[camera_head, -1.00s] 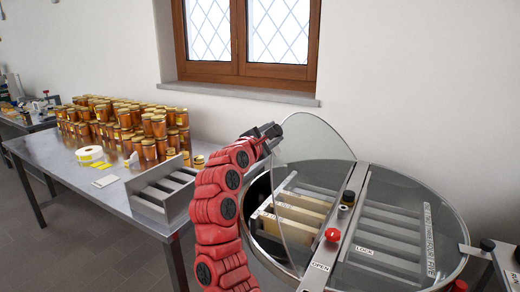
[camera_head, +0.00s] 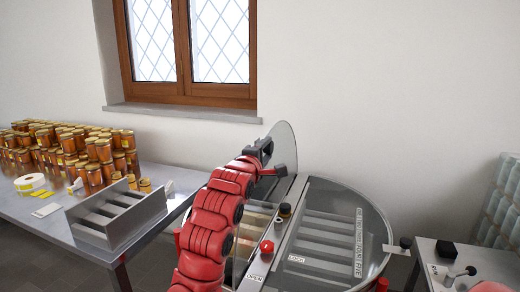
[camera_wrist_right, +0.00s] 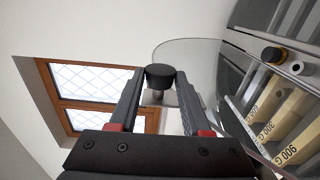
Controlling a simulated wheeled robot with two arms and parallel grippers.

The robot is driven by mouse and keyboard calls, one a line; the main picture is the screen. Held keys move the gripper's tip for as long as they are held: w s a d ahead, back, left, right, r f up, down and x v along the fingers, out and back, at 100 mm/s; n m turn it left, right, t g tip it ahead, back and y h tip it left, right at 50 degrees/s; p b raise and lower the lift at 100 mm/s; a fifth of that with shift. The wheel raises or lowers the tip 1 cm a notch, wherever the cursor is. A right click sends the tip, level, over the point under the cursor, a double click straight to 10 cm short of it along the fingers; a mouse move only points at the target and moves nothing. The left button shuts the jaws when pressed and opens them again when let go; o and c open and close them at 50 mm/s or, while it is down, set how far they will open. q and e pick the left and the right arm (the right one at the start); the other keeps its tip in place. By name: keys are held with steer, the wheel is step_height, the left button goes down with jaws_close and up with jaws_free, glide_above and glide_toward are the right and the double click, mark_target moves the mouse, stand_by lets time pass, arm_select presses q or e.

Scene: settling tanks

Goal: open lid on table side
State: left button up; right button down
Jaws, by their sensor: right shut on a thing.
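The extractor tank (camera_head: 372,276) is round with a clear two-part cover. Its table-side lid (camera_head: 283,138) stands steeply raised, seen nearly edge-on in the head view. The right gripper (camera_head: 276,170) is at the outer face of this lid. In the right wrist view the gripper (camera_wrist_right: 160,85) is shut on the lid's black knob (camera_wrist_right: 160,75), with the clear lid (camera_wrist_right: 200,58) behind. The other lid (camera_head: 330,225) lies flat and closed. Frames (camera_wrist_right: 268,118) show in the open half. My left gripper is not in view.
A steel table (camera_head: 30,212) at the left holds many honey jars (camera_head: 75,142), a tape roll (camera_head: 30,182) and a slotted metal box (camera_head: 120,215). A red knob (camera_head: 267,247) and a black knob (camera_head: 284,208) sit on the tank's crossbar. A small bench (camera_head: 480,262) stands at right.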

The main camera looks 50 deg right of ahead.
steer(key=shift+s, duration=0.15)
steer(key=shift+c, duration=1.8)
jaws_free()
steer(key=shift+a, duration=0.1)
steer(key=b+v, duration=0.5)
steer(key=v, duration=1.2)
steer(key=shift+a, duration=0.1)
